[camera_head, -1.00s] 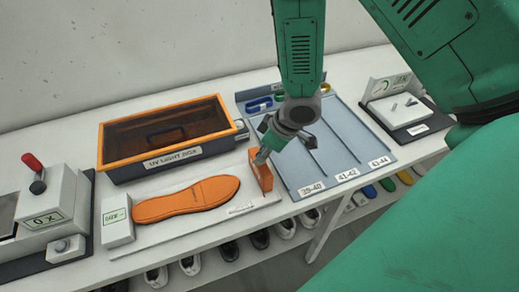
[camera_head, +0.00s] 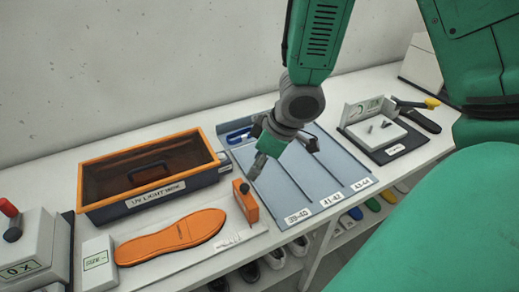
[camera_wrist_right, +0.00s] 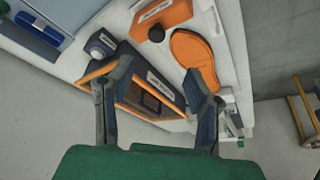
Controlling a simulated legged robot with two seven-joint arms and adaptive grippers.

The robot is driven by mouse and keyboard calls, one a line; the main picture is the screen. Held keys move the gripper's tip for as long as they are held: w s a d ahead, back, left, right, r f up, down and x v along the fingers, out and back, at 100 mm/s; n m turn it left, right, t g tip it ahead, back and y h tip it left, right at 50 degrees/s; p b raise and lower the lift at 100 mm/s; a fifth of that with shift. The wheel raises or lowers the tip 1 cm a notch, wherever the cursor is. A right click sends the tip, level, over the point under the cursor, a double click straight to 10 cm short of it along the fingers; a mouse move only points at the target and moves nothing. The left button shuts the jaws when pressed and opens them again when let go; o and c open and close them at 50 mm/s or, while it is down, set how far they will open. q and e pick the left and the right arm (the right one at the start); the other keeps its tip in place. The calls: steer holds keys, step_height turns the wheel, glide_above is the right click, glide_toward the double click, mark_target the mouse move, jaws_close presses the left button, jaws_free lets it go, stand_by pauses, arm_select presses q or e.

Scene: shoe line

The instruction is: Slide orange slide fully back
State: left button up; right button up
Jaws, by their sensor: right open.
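The orange slide (camera_head: 246,202) is an upright block on the white measuring board (camera_head: 190,259), just right of an orange insole (camera_head: 170,238), with a small gap between them. In the right wrist view the slide (camera_wrist_right: 172,15) is at the top, beside the insole (camera_wrist_right: 194,56). My right gripper (camera_head: 284,158) is open and empty. It is above the blue-grey sorting tray, up and right of the slide, apart from it. In the right wrist view its spread fingers (camera_wrist_right: 162,90) have nothing between them. My left gripper is not in view.
The orange-rimmed UV light box (camera_head: 88,206) stands behind the board. The divided sorting tray (camera_head: 335,185) is to the right. A device with a red knob (camera_head: 24,250) is at the left. A scale-like stand (camera_head: 375,133) is at the back right. Shoes sit on a lower shelf.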

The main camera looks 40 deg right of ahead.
steer(key=s+f+m, duration=0.1)
steer(key=s+f, duration=0.2)
steer(key=f, duration=0.1)
steer(key=s+a+f+m+g, duration=0.1)
steer(key=s+f, duration=0.2)
steer(key=f, duration=0.1)
steer(key=s+a+f+m+g, duration=0.1)
steer(key=s+f+m, duration=0.1)
steer(key=s+f, duration=0.1)
steer(key=shift+x, duration=0.75)
steer(key=s+f+m+g+h+b, duration=0.1)
steer(key=s+f+m+g+h, duration=0.15)
steer(key=s+f, duration=0.85)
arm_select(q)
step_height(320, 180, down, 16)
steer(key=b, duration=1.5)
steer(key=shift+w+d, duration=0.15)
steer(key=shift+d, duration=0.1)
arm_select(e)
step_height(320, 180, down, 13)
steer(key=w+t, duration=0.1)
steer(key=shift+n, duration=0.35)
